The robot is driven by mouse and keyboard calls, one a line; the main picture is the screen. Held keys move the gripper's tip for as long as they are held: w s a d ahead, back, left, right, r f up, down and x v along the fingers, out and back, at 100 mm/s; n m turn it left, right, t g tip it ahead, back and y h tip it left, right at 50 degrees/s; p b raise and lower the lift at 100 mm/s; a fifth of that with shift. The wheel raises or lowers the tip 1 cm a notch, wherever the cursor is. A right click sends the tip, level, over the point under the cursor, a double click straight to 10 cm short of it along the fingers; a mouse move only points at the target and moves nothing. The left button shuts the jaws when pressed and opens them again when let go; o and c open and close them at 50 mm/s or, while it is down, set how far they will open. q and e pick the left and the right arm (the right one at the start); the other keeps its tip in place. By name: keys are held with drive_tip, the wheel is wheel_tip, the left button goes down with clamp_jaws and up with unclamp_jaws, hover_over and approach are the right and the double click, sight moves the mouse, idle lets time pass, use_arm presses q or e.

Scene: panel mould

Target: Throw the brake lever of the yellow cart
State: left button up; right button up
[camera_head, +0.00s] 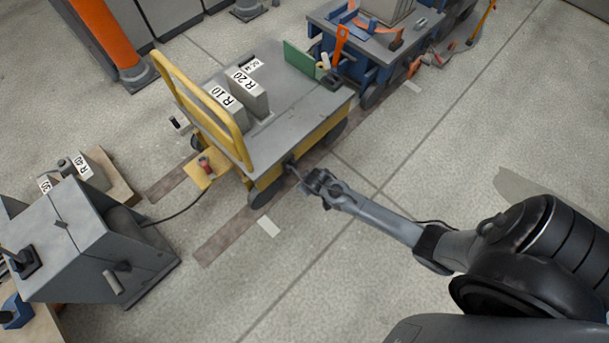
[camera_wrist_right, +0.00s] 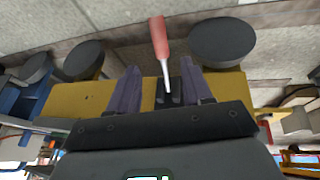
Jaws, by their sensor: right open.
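The yellow cart (camera_head: 325,130) stands left of my right arm, with a grey deck and a yellow push handle (camera_head: 190,95). In the right wrist view its yellow side (camera_wrist_right: 70,98) and dark wheels show. A lever with a red grip (camera_wrist_right: 158,36) and thin metal shaft rises from a dark mount on that side. My right gripper (camera_wrist_right: 158,82) is open, its two fingers on either side of the shaft; I cannot tell whether they touch it. In the head view the right gripper (camera_head: 313,183) is at the cart's near side, hiding most of the lever. My left gripper is out of view.
Blocks marked R 10 (camera_head: 222,100) and R 20 (camera_head: 249,90) stand on the deck. A yellow bracket with a red part (camera_head: 204,166) juts out below the push handle. A blue cart (camera_head: 365,55) stands behind. A grey cabinet (camera_head: 100,235) is at left. Floor in front is clear.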

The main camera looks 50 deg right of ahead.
drive_tip(key=b+x, duration=0.6)
drive_tip(key=x, duration=0.2)
drive_tip(key=shift+w+f, duration=0.2)
drive_tip(key=shift+f, duration=0.15)
drive_tip(key=shift+w+d+f+b, duration=0.2)
drive_tip(key=shift+w+f+b, duration=0.15)
drive_tip(key=shift+f+b, duration=0.2)
clamp_jaws()
